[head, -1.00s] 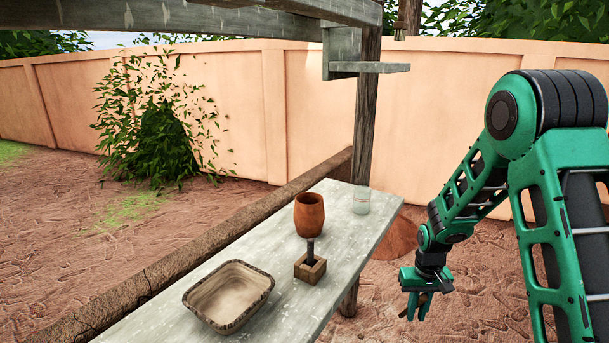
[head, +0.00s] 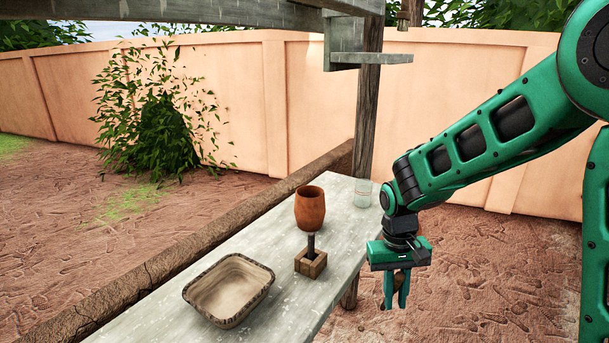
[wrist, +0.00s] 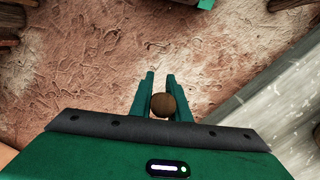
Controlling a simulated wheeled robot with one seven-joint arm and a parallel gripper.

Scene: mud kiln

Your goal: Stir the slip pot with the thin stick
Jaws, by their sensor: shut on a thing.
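The orange-brown clay pot (head: 309,210), likely the slip pot, stands upright on the grey plank table; its inside is mostly hidden. A thin dark stick (head: 311,243) stands upright in a small wooden block (head: 311,264) in front of the pot. My gripper (head: 396,303) points down beside the table's right edge, over the ground, apart from pot and stick. It is shut on a brown rounded thing (wrist: 163,105) between the fingers; I cannot tell what it is. In the head view the fingers mostly hide it.
A woven-rimmed basin (head: 264,299) sits on the near part of the table (head: 290,310). A clear glass jar (head: 362,194) stands at the table's far right, close to my arm. A wooden post (head: 366,120) with a small shelf (head: 372,58) rises behind. The ground right of the table is clear.

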